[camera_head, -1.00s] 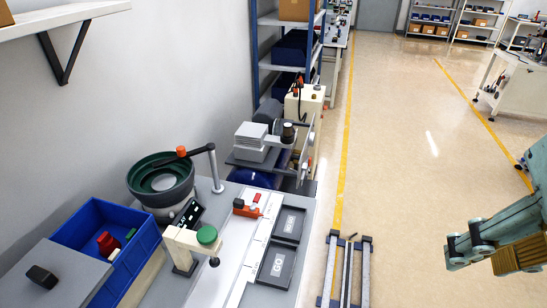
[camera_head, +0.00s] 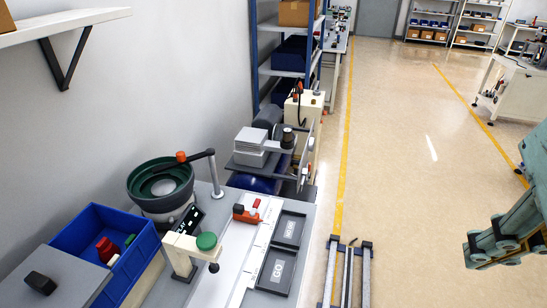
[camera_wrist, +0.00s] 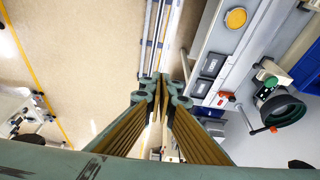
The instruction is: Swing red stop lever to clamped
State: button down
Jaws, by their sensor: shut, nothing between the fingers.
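A small orange-red lever-like part (camera_head: 245,214) lies on the white track of the bench, with a small red piece (camera_head: 257,203) just beyond it. They are too small for me to tell the lever's exact angle or whether it is clamped. The orange-red part also shows in the wrist view (camera_wrist: 222,101), right of my fingers. My gripper (camera_head: 475,250) is at the far right of the head view, over the floor and well apart from the bench. In the wrist view my gripper's fingertips (camera_wrist: 157,84) are together and empty.
A green bowl feeder (camera_head: 161,185) stands left of the track, with an orange-knobbed swing arm (camera_head: 213,170) beside it. A green-topped post (camera_head: 206,241), a blue bin (camera_head: 98,238) and black GO (camera_head: 277,270) and NO GO (camera_head: 290,229) trays are near.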

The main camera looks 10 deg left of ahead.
jog(key=w+a+r+m, duration=0.3)
jog(key=w+a, duration=0.1)
jog(key=w, duration=0.6)
jog(key=w+a+r+m, duration=0.2)
jog(key=w+a, duration=0.2)
jog(key=w, duration=0.6)
jog(key=w+a+f+m+g+b, duration=0.1)
jog(key=w+a+f+m+g, duration=0.2)
jog(key=w+a, duration=0.9)
jog(key=w+a+f+m+h, duration=0.2)
jog(key=w+a+f+m, duration=0.4)
jog(key=w+a+f, duration=0.65)
jog(key=m+g+h, duration=0.1)
jog(key=m+h, duration=0.1)
jog(key=m, duration=0.3)
send_near(255, 207)
jog(key=w+a+r, duration=0.1)
jog(key=a, duration=0.1)
jog(key=w+a+r, duration=0.1)
jog(key=w, duration=0.1)
jog(key=shift+a+r+b, duration=0.15)
jog(key=shift+a+b, duration=0.25)
jog(key=shift+b+x, duration=0.75)
jog(key=shift+x, duration=4.25)
